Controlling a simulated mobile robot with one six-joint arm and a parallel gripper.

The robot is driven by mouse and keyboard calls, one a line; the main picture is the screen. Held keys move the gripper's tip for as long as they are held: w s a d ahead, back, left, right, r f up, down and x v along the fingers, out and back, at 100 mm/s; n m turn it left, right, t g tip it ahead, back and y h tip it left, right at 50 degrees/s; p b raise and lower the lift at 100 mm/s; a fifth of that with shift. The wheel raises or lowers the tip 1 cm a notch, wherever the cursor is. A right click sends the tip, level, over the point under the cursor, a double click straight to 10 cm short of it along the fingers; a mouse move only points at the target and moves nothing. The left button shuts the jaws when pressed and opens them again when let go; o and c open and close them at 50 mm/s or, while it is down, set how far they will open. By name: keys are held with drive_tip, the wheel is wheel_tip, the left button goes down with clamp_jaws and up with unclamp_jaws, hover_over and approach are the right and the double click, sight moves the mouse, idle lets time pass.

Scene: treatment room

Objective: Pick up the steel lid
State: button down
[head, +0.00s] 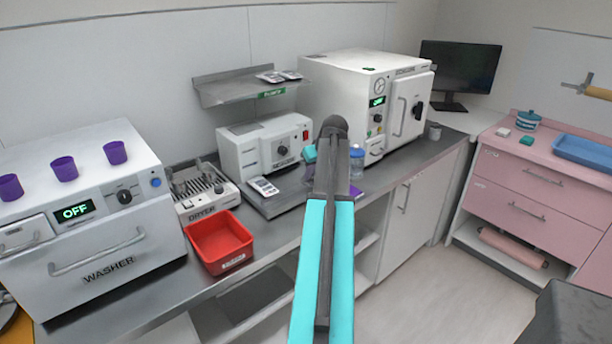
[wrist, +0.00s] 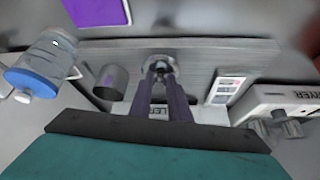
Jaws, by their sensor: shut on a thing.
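In the wrist view, the steel lid (wrist: 159,61) is a small, shiny round thing at the tips of my gripper (wrist: 160,75). The two dark fingers are shut on it, and the fingers hide part of it. A grey metal cup (wrist: 111,82) stands just left of the fingers, apart from them. In the head view my own arm crosses the middle of the picture and hides the lid and the fingertips. I cannot tell there how high the lid is above the counter.
A clear jar with a blue cap (head: 357,160) stands close by; it also shows in the wrist view (wrist: 40,68). The sealer (head: 265,145), autoclave (head: 368,100), red bin (head: 218,240) and dryer (head: 200,190) crowd the counter. A wall shelf (head: 222,90) hangs above.

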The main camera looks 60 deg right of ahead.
drive_tip(key=s+a+r+b, duration=0.1)
drive_tip(key=s+b, duration=0.1)
drive_tip(key=s, duration=1)
drive_tip(key=shift+s, duration=0.25)
drive_tip(key=shift+r, duration=0.1)
idle(0.4)
